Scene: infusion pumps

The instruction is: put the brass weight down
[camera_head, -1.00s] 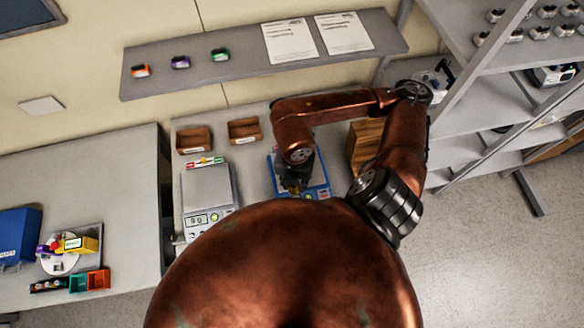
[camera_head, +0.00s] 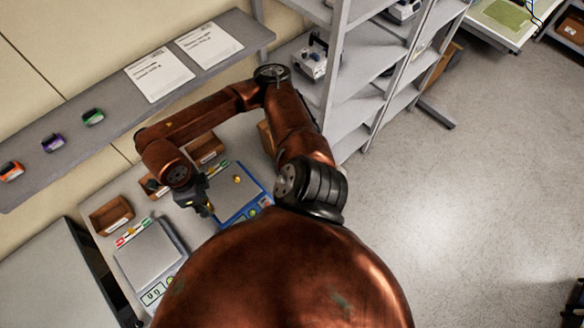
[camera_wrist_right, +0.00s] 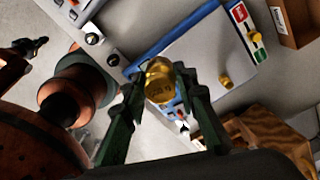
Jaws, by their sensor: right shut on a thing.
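My right gripper (camera_head: 207,209) is shut on a brass weight (camera_wrist_right: 161,82). I cannot tell the gripper's exact height. My left gripper is out of view.
A grey scale (camera_head: 148,250) showing 0 g stands to the left. Open brown bins (camera_head: 110,213) line the back of the bench. A wall shelf (camera_head: 123,100) with papers and small coloured items hangs above. A metal rack (camera_head: 352,88) stands to the right.

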